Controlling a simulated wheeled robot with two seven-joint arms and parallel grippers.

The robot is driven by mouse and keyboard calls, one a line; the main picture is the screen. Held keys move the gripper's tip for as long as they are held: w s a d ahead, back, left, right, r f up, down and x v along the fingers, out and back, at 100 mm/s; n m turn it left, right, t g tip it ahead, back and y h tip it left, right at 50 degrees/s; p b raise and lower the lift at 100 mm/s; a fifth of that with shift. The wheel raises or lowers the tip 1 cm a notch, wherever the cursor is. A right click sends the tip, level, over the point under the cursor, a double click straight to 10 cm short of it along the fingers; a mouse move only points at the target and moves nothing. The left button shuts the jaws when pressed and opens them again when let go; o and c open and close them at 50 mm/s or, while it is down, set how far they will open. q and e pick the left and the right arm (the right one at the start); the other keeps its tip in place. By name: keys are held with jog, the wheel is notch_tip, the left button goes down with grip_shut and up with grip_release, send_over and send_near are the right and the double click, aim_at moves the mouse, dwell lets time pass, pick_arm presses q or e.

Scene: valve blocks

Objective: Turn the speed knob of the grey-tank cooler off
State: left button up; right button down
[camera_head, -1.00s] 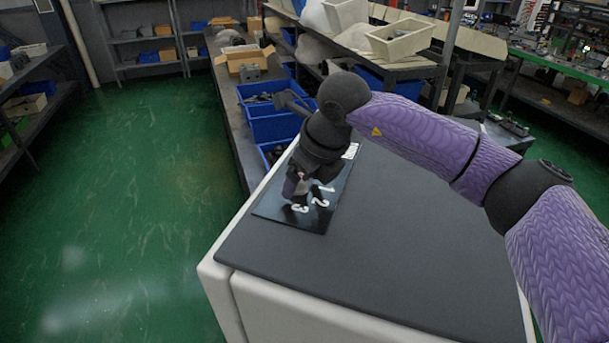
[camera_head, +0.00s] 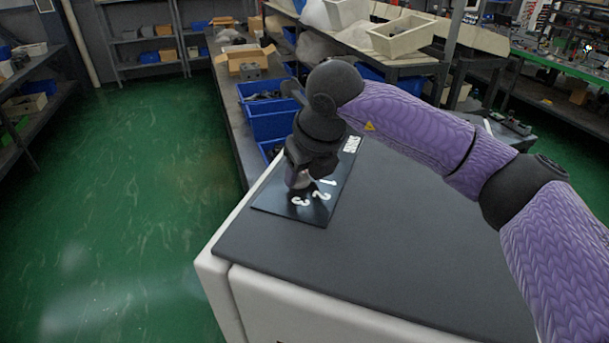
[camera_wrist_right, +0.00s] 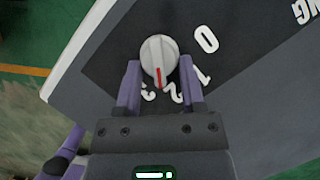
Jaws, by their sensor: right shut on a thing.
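The speed knob (camera_wrist_right: 159,52) is a round, pale grey dial with a red pointer line. It sits on a black panel (camera_wrist_right: 115,55) with white numerals 0, 1, 2 and 3. In the wrist view the red line points down, between the 2 and the 3. My right gripper (camera_wrist_right: 159,75) is shut on the knob, one purple finger on each side. In the head view my right gripper (camera_head: 297,178) reaches down onto the panel (camera_head: 318,212) and hides the knob. The panel lies on the cooler's dark grey top (camera_head: 400,240); its body is white. My left gripper is out of view.
Blue bins (camera_head: 270,122) and an open cardboard box (camera_head: 248,62) stand on a bench behind the cooler. Green floor (camera_head: 130,200) is clear at the left. The cooler top is bare right of the panel.

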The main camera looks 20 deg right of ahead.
jog(key=m+b, duration=0.1)
jog(key=m+h+b, duration=0.1)
jog(key=m, duration=0.1)
jog(key=shift+a+f, duration=0.1)
jog(key=shift+a, duration=0.15)
jog(key=shift+a+m+h+b, duration=0.15)
jog(key=shift+m+h+b, duration=0.55)
jog(key=shift+m, duration=0.9)
jog(key=shift+c, duration=1.1)
grip_release()
